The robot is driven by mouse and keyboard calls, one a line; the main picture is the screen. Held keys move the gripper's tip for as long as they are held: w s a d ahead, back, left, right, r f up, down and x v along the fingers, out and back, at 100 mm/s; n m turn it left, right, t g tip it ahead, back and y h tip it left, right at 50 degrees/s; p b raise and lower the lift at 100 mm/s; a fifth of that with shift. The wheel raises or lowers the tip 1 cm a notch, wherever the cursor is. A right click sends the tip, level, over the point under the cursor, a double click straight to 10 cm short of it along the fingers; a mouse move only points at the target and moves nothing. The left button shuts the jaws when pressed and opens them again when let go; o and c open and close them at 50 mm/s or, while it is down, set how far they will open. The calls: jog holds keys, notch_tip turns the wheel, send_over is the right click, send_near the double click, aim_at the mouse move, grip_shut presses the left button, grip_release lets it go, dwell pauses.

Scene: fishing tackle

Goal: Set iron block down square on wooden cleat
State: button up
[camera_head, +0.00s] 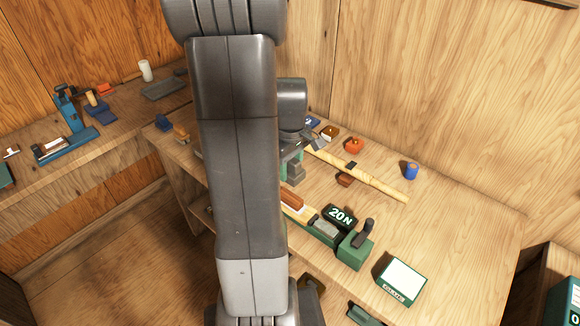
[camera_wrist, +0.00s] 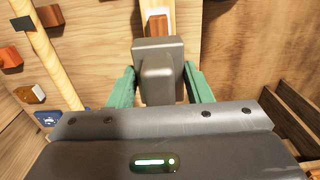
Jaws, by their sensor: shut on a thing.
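My gripper (camera_wrist: 160,84) has its teal fingers on both sides of a grey iron block (camera_wrist: 160,68), which has a raised, narrower part. In the head view, my gripper (camera_head: 292,162) and the iron block (camera_head: 296,174) are partly hidden behind my arm. A reddish-brown wooden piece, which looks like the wooden cleat (camera_head: 291,201), lies on a pale strip by the green device, partly covered by my arm. In the wrist view, the cleat (camera_wrist: 158,25) shows just beyond the block. The block looks held above the bench, apart from the cleat; the exact gap cannot be told.
A green device with a "20 N" plate (camera_head: 341,216) and a dark-knobbed green block (camera_head: 357,246) stands nearby. A red item (camera_head: 354,146) and a blue spool (camera_head: 411,170) stand farther back.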

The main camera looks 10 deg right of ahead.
dwell(0.3)
jog(key=b, duration=0.5)
send_over(291, 196)
jog(key=shift+f, duration=2.9)
jog(key=shift+f+b, duration=0.75)
jog(key=shift+f, duration=0.35)
jog(key=o, duration=1.4)
jog(key=shift+r, duration=0.1)
notch_tip(291, 196, up, 14)
jog(key=shift+f, duration=0.1)
